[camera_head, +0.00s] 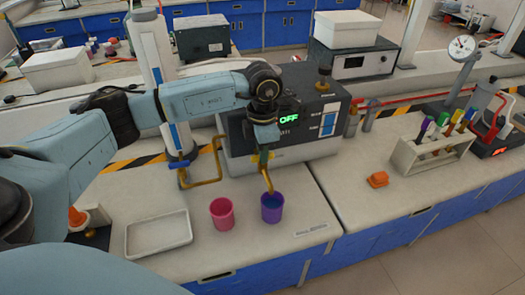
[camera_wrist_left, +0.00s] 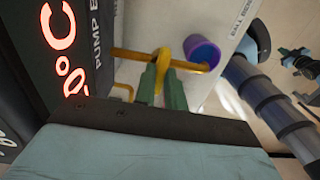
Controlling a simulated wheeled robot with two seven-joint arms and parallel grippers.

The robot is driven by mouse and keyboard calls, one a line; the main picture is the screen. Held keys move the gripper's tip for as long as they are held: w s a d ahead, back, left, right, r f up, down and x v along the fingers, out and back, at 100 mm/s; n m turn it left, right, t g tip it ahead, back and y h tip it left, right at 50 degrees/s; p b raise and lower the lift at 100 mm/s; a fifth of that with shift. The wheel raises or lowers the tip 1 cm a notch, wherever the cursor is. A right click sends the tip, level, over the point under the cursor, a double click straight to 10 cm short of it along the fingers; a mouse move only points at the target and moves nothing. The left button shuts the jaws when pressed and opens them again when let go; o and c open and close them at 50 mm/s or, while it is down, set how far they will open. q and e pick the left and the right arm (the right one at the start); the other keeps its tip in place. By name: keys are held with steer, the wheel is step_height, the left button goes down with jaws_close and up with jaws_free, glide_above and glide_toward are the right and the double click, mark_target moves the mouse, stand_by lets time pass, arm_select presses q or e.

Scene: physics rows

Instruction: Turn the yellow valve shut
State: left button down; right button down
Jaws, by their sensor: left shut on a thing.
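The yellow valve (camera_wrist_left: 163,57) sits on a brass pipe at the front of the dark machine (camera_head: 236,132). My left gripper (camera_head: 264,160) comes down in front of the machine. In the left wrist view its two green fingers (camera_wrist_left: 161,88) are closed around the valve's handle, whose lower part they hide. The spout (camera_head: 267,182) points down into a purple cup (camera_head: 272,208) with blue liquid in it. The cup also shows in the left wrist view (camera_wrist_left: 203,52). I cannot tell how far the valve is turned. My right gripper is not in view.
A pink cup (camera_head: 222,213) stands left of the purple one, and a white tray (camera_head: 158,252) lies further left. A bent brass pipe (camera_head: 202,182) is beside the machine. An orange object (camera_head: 377,180) and a tube rack (camera_head: 432,158) are on the right.

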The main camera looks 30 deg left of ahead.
arm_select(q)
steer(key=c, duration=1.5)
jaws_free()
steer(key=shift+o, duration=0.2)
steer(key=shift+r, duration=0.1)
step_height(320, 180, up, 13)
steer(key=shift+r, duration=0.15)
